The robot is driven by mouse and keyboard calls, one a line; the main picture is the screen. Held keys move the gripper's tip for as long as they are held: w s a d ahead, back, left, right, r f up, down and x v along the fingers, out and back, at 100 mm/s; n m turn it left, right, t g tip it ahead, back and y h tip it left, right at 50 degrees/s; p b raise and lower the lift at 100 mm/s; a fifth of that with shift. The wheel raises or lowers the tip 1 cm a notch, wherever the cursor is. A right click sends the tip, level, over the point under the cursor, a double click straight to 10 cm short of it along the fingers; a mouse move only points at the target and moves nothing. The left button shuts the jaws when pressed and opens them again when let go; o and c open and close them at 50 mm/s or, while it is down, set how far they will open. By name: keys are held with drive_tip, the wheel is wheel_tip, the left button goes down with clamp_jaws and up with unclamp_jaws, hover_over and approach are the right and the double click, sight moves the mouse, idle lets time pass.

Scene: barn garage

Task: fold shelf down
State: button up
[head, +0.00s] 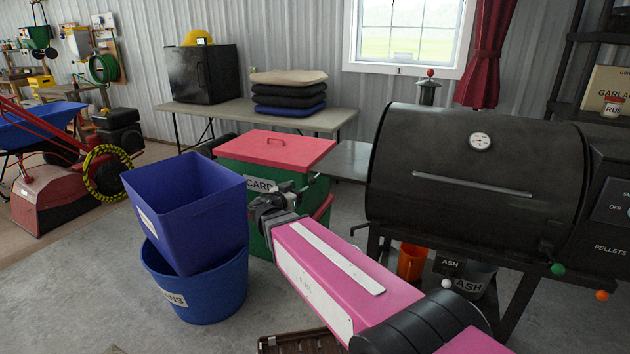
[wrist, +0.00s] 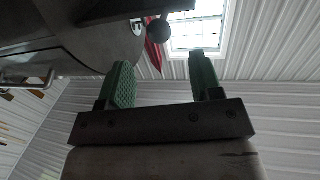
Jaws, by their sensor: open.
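A grey metal side shelf (head: 350,160) juts out level from the left end of the black barrel grill (head: 470,170) in the head view. Its right part is hidden behind the grill. My gripper (head: 272,200) is at the end of my pink arm, in front of the green bin, left of the grill and nearer the camera than the shelf. The wrist view looks upward and shows my gripper (wrist: 160,68) with its two green fingers apart and nothing between them. The dark grill body (wrist: 95,35) fills its upper left; I cannot tell the shelf there.
A green bin with a red lid (head: 278,148) stands behind my gripper. A blue bin (head: 185,215) sits tilted in a round blue tub (head: 195,285) at left. A table (head: 230,113) with cushions stands behind. An orange bucket (head: 411,262) is under the grill. Floor is clear at front left.

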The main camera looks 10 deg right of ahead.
sight(315, 179)
drive_tip(key=x, duration=1)
drive_tip(key=shift+f, duration=0.1)
clamp_jaws()
